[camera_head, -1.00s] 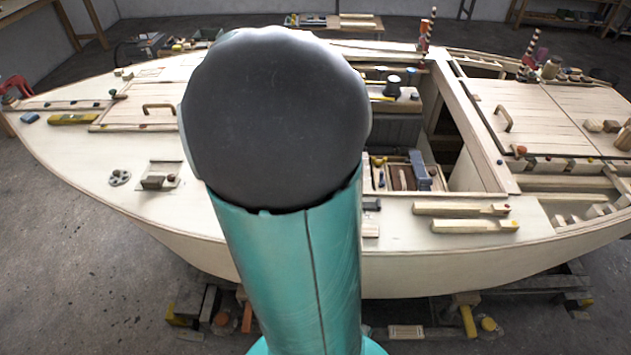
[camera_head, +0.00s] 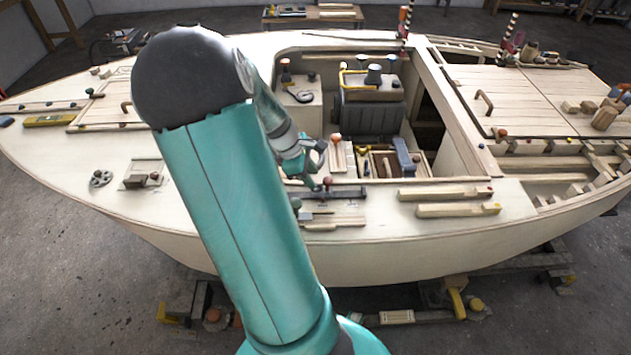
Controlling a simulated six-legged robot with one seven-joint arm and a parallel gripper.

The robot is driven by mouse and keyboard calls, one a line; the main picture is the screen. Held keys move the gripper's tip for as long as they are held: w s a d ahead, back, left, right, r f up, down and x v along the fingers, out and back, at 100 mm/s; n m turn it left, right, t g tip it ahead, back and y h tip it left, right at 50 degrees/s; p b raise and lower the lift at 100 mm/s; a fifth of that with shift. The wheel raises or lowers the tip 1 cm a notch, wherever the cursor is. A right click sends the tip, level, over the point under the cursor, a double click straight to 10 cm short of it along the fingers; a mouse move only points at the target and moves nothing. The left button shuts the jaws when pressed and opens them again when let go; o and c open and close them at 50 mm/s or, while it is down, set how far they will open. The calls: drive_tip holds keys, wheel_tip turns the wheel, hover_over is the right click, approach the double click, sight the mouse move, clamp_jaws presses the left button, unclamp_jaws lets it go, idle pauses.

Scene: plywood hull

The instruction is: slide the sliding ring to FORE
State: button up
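My gripper (camera_head: 317,180) points down over the near side deck, at the edge of the open cockpit. It is small and partly merged with my forearm, so I cannot tell whether its fingers are open or shut. Just below it lies a dark rail (camera_head: 347,192) running left to right along the deck. A small reddish knob (camera_head: 327,182) shows at the rail beside the fingertips; I cannot tell whether it belongs to the sliding ring. The ring itself is not clearly made out, and no FORE marking is readable.
Two wooden blocks (camera_head: 458,210) lie on the deck right of the rail. A tray of tools (camera_head: 393,165) and a dark box (camera_head: 373,115) with a yellow handle are in the cockpit. A small plate with a block (camera_head: 143,178) sits on the left deck.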

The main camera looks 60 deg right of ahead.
drive_tip(key=shift+x, duration=1.85)
drive_tip(key=shift+c, duration=0.2)
clamp_jaws()
drive_tip(key=shift+w+a, duration=0.65)
drive_tip(key=shift+w, duration=0.6)
drive_tip(key=shift+w+a, duration=0.65)
drive_tip(key=shift+w, duration=0.65)
drive_tip(key=shift+w+a, duration=0.65)
drive_tip(key=shift+w, duration=0.6)
drive_tip(key=shift+o, duration=0.2)
unclamp_jaws()
drive_tip(key=shift+w, duration=0.1)
drive_tip(key=v, duration=1.3)
drive_tip(key=shift+r, duration=0.4)
